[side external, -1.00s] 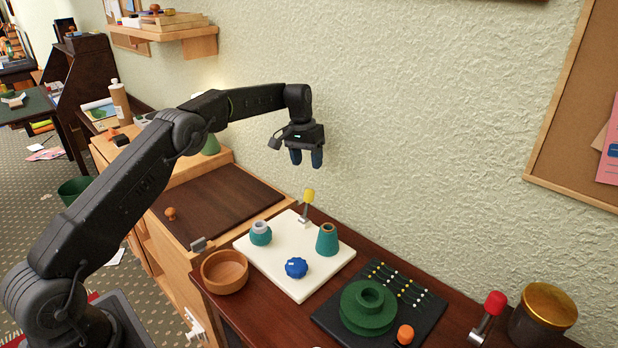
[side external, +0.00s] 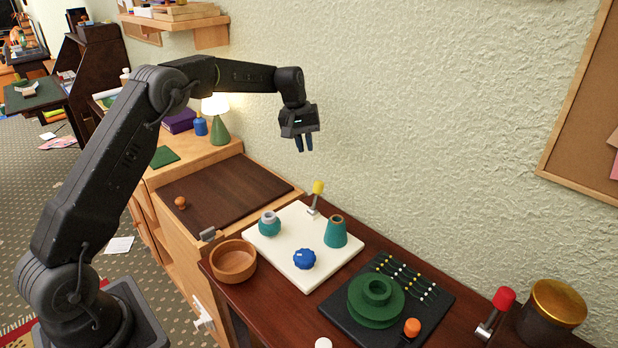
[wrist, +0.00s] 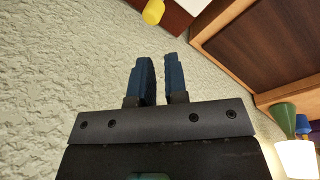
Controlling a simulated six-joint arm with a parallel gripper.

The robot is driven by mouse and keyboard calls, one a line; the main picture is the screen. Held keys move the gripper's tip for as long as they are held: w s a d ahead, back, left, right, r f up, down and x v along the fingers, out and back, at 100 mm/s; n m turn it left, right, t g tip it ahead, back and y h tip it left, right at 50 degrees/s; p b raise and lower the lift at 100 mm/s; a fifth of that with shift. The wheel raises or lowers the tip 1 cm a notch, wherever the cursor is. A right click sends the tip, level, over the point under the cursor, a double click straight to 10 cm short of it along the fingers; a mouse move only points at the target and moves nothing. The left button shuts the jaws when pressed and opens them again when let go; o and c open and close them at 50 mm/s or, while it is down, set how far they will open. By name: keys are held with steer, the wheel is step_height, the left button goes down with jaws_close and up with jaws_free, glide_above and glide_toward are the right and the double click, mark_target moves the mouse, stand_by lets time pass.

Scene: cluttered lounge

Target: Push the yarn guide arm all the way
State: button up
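A short metal lever with a yellow knob (side external: 318,187) stands at the back edge of a white board (side external: 277,256). I take it for the yarn guide arm. The board also carries a teal cone (side external: 336,232), a teal spool with a grey top (side external: 269,223) and a blue dial (side external: 304,259). My gripper (side external: 305,150) hangs fingers down above and slightly left of the lever, apart from it. In the wrist view a narrow gap shows between the blue fingers (wrist: 158,58), with nothing held. The yellow knob (wrist: 153,11) shows beyond the fingertips there.
A wooden bowl (side external: 233,261) stands left of the board. A black panel with a green spool (side external: 376,301) and orange knob (side external: 412,327) lies to the right, with a red-knobbed lever (side external: 503,299) further right. The textured wall (side external: 430,130) rises close behind the lever.

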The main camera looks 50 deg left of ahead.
mark_target(314, 187)
steer(key=s+n, duration=0.4)
steer(key=s+n+t, duration=0.1)
steer(key=s+n, duration=0.1)
steer(key=shift+a+f+n, duration=0.15)
steer(key=shift+f+n, duration=0.15)
jaws_close()
steer(key=shift+n+y, duration=0.3)
steer(key=shift+n, duration=0.1)
steer(key=shift+w+d+f, duration=0.3)
steer(key=shift+w+f, duration=0.65)
steer(key=shift+f, duration=0.9)
steer(key=shift+w+d+f, duration=0.35)
steer(key=shift+w+f, duration=0.55)
steer(key=shift+f, duration=0.9)
steer(key=shift+w+d+f, duration=0.3)
steer(key=shift+w+f, duration=0.65)
steer(key=shift+f, duration=0.9)
steer(key=shift+w+d+f, duration=0.1)
steer(key=shift+w+d, duration=0.05)
steer(key=shift+w, duration=0.45)
